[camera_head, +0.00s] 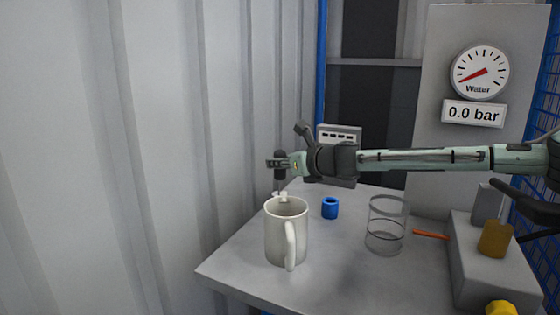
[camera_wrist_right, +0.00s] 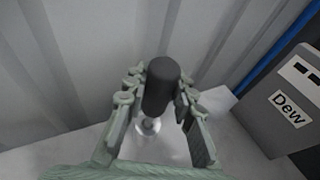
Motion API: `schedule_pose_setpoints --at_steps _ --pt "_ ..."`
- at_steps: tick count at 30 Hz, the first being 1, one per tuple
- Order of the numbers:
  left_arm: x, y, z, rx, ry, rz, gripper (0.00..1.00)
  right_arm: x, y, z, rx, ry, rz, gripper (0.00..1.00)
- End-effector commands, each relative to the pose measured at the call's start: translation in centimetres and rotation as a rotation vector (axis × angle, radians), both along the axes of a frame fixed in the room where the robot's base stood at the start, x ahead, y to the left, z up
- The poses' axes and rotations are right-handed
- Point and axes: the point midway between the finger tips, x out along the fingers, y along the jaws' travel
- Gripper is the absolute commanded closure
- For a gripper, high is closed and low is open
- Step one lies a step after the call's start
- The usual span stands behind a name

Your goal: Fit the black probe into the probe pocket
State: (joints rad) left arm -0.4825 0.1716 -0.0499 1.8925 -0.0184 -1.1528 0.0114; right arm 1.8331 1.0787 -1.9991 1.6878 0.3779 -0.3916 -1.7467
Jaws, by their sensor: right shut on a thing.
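My right gripper (camera_head: 283,163) reaches in from the right above the table's far left part. It is shut on the black probe (camera_wrist_right: 162,88), a dark rounded cylinder between the fingers in the wrist view. In the head view the probe (camera_head: 279,172) hangs roughly upright above the rim of a large pale mug. A shiny pale piece (camera_wrist_right: 148,126) shows below the probe in the wrist view; I cannot tell if it belongs to the probe. A grey box marked "Dew" (camera_wrist_right: 289,107) stands to the right. I cannot make out the probe pocket. My left gripper is not in view.
The pale mug (camera_head: 286,238) stands on the grey table (camera_head: 330,285). A blue ring (camera_head: 330,208), a clear glass (camera_head: 386,240) and an orange stick (camera_head: 430,234) are to its right. A grey block (camera_head: 485,270) bears a brown cylinder (camera_head: 496,239). A corrugated wall (camera_head: 150,150) bounds the left.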

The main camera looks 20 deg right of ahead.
Motion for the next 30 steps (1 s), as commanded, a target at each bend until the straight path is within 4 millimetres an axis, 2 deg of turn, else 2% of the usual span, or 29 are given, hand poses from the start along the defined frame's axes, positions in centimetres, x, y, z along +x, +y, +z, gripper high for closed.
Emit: schedule_pose_setpoints --at_steps 30 --pt "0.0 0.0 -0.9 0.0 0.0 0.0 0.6 0.0 0.0 -2.5 0.0 -0.001 0.0 1.0"
